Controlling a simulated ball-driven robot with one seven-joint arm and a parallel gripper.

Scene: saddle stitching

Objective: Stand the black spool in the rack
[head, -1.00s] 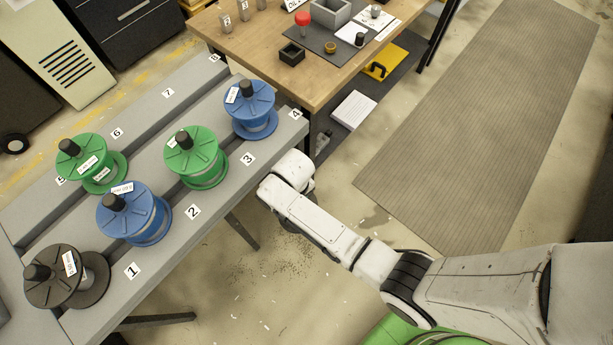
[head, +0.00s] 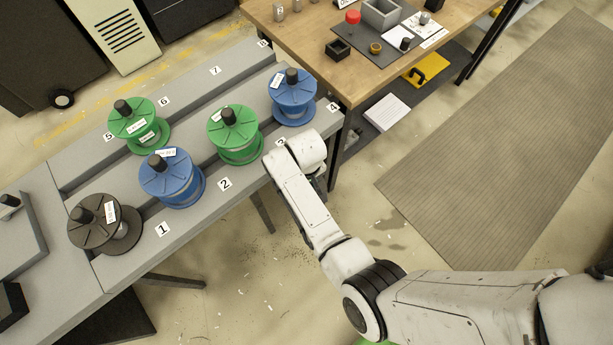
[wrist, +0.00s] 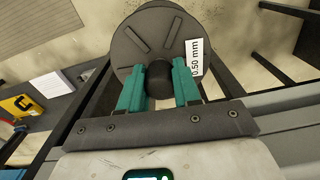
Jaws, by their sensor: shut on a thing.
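My gripper (wrist: 159,88) is shut on the dark knob of a black spool (wrist: 133,47) in the wrist view. The teal fingers sit either side of the knob, and the spool's flange carries a white "0.50 mm" label. In the head view my fingers and the held spool are hidden behind my arm's end, off the front edge near labels 3 and 4. The grey rack (head: 200,205) has numbered places. A second dark spool (head: 92,238) stands by label 1.
Blue spools (head: 165,180) (head: 293,92) stand by 2 and 4, green ones (head: 232,140) (head: 130,120) by 3 and 5. The places by 6, 7 and 8 look empty. A wooden table (head: 330,80) with small items adjoins the rack's far end.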

